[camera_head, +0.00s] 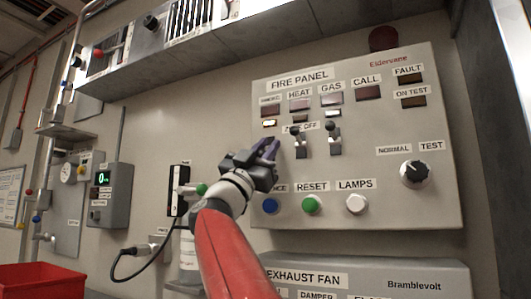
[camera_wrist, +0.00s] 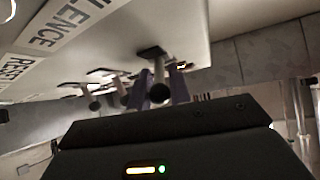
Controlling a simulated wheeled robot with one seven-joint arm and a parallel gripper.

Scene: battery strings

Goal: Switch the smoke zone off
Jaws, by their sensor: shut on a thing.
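The fire panel (camera_head: 375,115) fills the right of the head view. Its ZONE OFF row has levers under HEAT (camera_head: 301,146) and GAS (camera_head: 335,142), both with dark knobs at the upper end. My gripper (camera_head: 270,148) is at the left end of this row, under the smoke label (camera_head: 270,100), and covers the smoke lever there. In the wrist view the purple fingers of my gripper (camera_wrist: 163,82) stand on either side of the smoke lever (camera_wrist: 159,93), a metal stem with a dark round knob, and are shut on it. Its exact tilt is hard to tell.
Below the row are a blue button (camera_head: 270,206), a green RESET button (camera_head: 311,204) and a white LAMPS button (camera_head: 356,204). A NORMAL/TEST knob (camera_head: 414,172) is at right. An exhaust fan panel (camera_head: 375,272) is below. Other levers (camera_wrist: 96,101) stand close by.

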